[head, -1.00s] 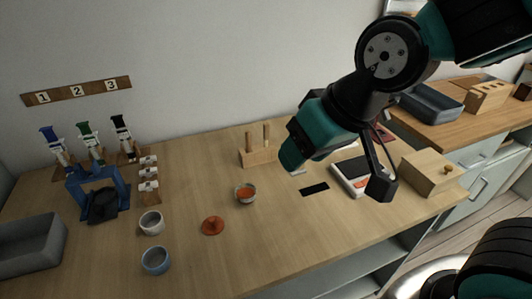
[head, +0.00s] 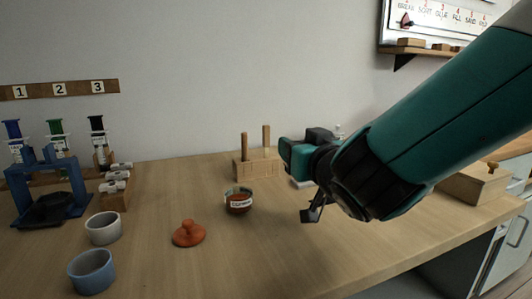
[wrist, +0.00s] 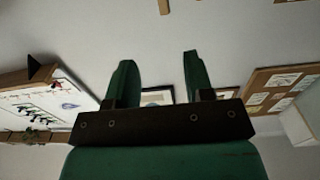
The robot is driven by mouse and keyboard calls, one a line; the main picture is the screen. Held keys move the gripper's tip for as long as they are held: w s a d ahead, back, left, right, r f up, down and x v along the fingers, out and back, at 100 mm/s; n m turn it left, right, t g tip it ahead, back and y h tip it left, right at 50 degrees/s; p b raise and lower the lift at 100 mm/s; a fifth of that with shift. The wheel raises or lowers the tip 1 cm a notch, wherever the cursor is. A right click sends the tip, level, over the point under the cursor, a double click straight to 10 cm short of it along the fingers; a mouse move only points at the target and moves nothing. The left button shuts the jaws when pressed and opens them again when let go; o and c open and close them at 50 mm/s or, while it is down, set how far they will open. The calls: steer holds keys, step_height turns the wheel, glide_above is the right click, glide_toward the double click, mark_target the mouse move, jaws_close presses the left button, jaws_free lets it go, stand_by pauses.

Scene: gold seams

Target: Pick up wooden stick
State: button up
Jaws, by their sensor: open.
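Two upright wooden sticks, a left one (head: 244,146) and a right one (head: 266,139), stand in a wooden block holder (head: 258,169) near the back wall in the head view. I cannot tell which one the task means. My gripper (wrist: 158,60) is open, with two green fingers apart and nothing between them in the wrist view. In the head view my arm's teal end is just right of the holder, apart from the sticks; its fingers are not clear there. No stick shows clearly in the wrist view.
A wooden box (head: 474,185) is at right. The front middle table is clear.

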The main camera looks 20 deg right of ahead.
mark_target(268, 127)
steer(key=w+p, duration=0.3)
steer(key=p, duration=0.1)
steer(key=w+p, duration=0.4)
steer(key=w+a+p, duration=0.1)
steer(key=w+p, duration=0.3)
steer(key=p, duration=0.1)
steer(key=shift+w+r, duration=0.1)
steer(key=shift+r, duration=0.2)
steer(key=shift+w+f, duration=0.15)
steer(key=shift+w, duration=0.25)
steer(key=w+p, duration=0.4)
steer(key=p, duration=0.1)
steer(key=shift+w+a+r, duration=0.25)
steer(key=shift+a+r, duration=0.1)
steer(key=shift+a, duration=0.05)
steer(key=shift+w+f, duration=0.2)
steer(key=shift+w, duration=0.1)
jaws_close()
